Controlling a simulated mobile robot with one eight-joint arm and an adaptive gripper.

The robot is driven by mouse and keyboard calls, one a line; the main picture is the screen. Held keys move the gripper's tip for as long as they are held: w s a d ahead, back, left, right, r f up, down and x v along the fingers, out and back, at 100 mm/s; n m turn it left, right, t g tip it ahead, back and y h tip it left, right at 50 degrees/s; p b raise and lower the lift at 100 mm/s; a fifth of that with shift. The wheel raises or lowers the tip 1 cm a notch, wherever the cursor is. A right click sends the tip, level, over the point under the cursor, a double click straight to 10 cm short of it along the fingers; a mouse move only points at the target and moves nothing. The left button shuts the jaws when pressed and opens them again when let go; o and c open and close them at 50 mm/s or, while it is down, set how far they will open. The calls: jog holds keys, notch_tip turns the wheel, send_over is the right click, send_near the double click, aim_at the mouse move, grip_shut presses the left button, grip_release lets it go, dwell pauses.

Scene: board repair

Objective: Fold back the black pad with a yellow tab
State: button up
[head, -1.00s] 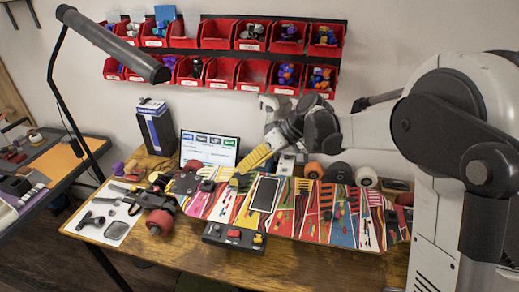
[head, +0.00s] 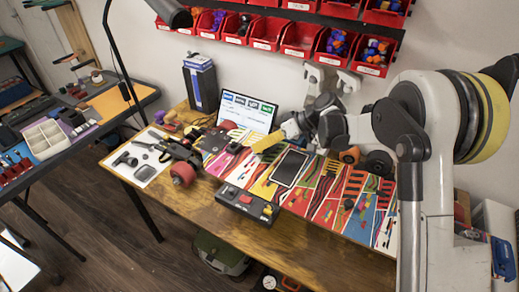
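A long board (head: 325,205) with bright coloured stripes lies on the wooden table. A flat black rectangle with a pale rim (head: 290,168) rests on its middle; I see no yellow tab on it. My gripper (head: 285,134) reaches in from the right, low over the board's far edge, behind and left of that rectangle. A yellow piece (head: 268,141) shows right at the gripper's end; I cannot tell whether it is a finger or a tab. The black pad with a yellow tab cannot be picked out for certain. The fingers are too small to read.
A black box with red and yellow buttons (head: 247,204) stands at the table's front edge. A screen (head: 247,112) stands behind the board. A white sheet with tools (head: 142,158) and a red wheel (head: 183,174) lie at left. Red bins (head: 300,38) hang on the wall.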

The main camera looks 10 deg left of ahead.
jog(key=shift+a+f, duration=0.2)
grip_shut()
